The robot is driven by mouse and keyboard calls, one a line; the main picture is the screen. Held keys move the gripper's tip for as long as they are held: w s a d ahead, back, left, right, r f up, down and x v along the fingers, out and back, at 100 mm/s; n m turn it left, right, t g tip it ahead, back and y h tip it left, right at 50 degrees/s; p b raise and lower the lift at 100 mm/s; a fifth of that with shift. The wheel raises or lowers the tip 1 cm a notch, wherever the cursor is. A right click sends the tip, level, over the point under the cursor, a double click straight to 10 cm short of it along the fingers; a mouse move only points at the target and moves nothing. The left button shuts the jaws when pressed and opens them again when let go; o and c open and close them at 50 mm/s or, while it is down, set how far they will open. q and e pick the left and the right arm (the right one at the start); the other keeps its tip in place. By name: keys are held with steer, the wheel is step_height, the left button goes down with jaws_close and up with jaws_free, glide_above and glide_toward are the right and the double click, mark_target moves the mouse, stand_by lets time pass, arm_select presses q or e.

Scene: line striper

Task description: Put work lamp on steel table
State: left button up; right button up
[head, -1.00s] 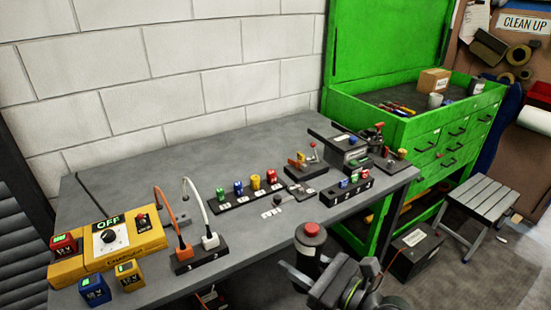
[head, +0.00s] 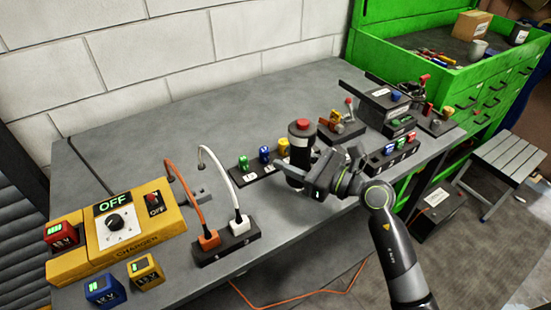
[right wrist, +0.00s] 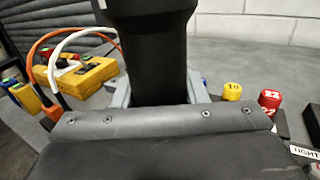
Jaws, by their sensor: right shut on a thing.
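The work lamp, a dark cylinder with a red top (head: 301,133), is upright over the front part of the steel table (head: 130,150). My right gripper (head: 297,167) is shut on its body. In the right wrist view the lamp's dark body (right wrist: 150,55) stands between the grey fingers. Whether the lamp's base touches the table top is hard to tell. My left gripper is not in view.
A yellow charger (head: 130,228) with battery packs and a socket strip (head: 228,243) with orange and white cables stand left of the lamp. A black box (head: 385,103) is to the right. Bare table lies at the back left.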

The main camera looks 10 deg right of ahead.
step_height(320, 180, down, 4)
steer(key=shift+r, duration=0.25)
steer(key=shift+f, duration=0.75)
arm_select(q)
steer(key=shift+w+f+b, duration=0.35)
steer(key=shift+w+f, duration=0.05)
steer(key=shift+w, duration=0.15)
arm_select(e)
steer(key=shift+f, duration=1.55)
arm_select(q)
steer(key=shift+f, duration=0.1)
arm_select(e)
steer(key=shift+f, duration=0.1)
steer(key=o, duration=1.3)
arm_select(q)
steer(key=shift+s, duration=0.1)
arm_select(e)
steer(key=b+v, duration=0.3)
steer(key=v, duration=0.7)
steer(key=shift+s+d+f, duration=0.1)
steer(key=shift+s+d, duration=0.15)
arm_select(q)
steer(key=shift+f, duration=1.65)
arm_select(e)
steer(key=shift+s+d, duration=0.45)
